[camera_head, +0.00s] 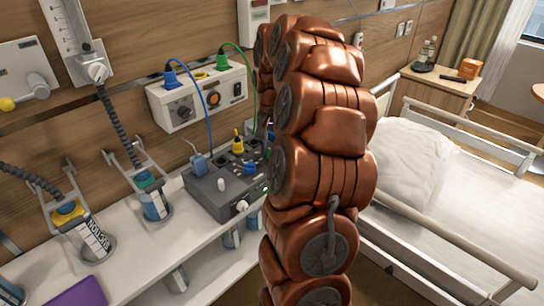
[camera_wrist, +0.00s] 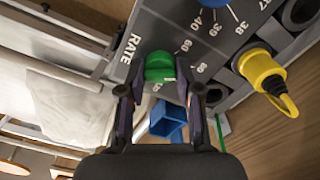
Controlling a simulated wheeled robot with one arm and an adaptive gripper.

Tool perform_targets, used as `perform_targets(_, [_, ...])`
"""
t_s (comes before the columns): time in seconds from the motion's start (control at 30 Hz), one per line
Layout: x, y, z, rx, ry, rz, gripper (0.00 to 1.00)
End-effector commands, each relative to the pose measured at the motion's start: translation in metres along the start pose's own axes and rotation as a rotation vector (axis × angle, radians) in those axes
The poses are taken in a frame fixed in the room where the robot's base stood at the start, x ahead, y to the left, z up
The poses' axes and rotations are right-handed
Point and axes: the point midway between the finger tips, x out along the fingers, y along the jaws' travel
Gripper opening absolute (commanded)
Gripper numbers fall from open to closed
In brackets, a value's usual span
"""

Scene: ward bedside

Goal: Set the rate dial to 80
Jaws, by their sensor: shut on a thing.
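The green rate dial (camera_wrist: 160,66) shows in the wrist view beside the printed word RATE on a grey panel (camera_wrist: 143,32). A small white mark shows on its lower right side. My gripper (camera_wrist: 162,88) is shut on the dial, one finger on either side. In the head view the grey device (camera_head: 213,197) stands on the white shelf, and my arm hides the gripper and the green dial.
A blue dial (camera_wrist: 215,3) with 38, 39 and 40 and a yellow plug (camera_wrist: 262,72) are close to my gripper. A blue part (camera_wrist: 168,118) shows past the fingers. Blue (camera_head: 208,120) and green (camera_head: 248,75) cables hang above the device. The bed (camera_head: 470,210) is at right.

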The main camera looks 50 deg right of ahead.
Motion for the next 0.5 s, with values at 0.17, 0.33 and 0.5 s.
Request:
perform_targets(0.17, [0.0028,-0.0003,-0.0001,0.084,0.001,0.0,0.0])
perform_targets(0.33, [0.0018,-0.0007,0.0003,0.128,-0.001,-0.001,0.0])
perform_targets(0.5, [0.0009,-0.0008,0.0006,0.144,-0.002,-0.001,0.0])
